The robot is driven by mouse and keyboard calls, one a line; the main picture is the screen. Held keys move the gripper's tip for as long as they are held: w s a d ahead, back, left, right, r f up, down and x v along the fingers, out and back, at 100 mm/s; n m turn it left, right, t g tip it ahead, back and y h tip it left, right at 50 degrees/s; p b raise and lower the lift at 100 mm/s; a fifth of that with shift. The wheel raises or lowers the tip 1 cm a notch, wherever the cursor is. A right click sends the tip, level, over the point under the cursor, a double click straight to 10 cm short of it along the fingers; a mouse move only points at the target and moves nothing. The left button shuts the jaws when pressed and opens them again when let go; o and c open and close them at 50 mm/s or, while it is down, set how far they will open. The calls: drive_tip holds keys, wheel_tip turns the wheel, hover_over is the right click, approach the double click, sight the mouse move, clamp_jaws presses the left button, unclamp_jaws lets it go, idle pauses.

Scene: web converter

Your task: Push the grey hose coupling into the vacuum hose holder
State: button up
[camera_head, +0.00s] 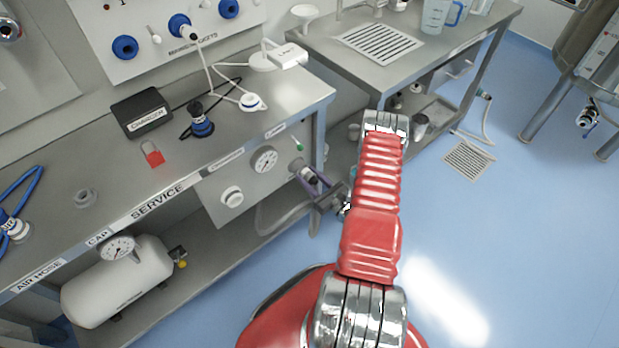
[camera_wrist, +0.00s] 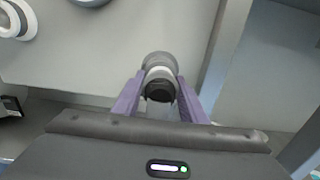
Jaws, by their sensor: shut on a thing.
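The coupling (camera_wrist: 160,89) is between the purple fingers of my gripper (camera_wrist: 160,100) in the wrist view, its dark end toward the camera and a pale band behind it. A grey round part (camera_wrist: 158,60) sits at its far end, against the panel; this looks like the holder, but I cannot tell how deep the coupling sits in it. In the head view my gripper (camera_head: 312,182) is shut on the coupling (camera_head: 308,174) at the right end of the bench's front panel. The contact between coupling and holder is mostly hidden.
The front panel (camera_head: 232,183) carries a gauge (camera_head: 265,160) and a pale round knob (camera_head: 232,197) to the left. A grey hose (camera_head: 285,219) loops below the panel. A bench leg (camera_head: 319,138) stands close on the right. Blue floor (camera_head: 490,235) lies free at right.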

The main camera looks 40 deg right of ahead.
drive_tip(key=o, duration=1.5)
drive_tip(key=shift+c, duration=0.2)
drive_tip(key=shift+s, duration=0.1)
drive_tip(key=s, duration=1.3)
drive_tip(key=shift+s, duration=0.3)
drive_tip(key=shift+d, duration=0.1)
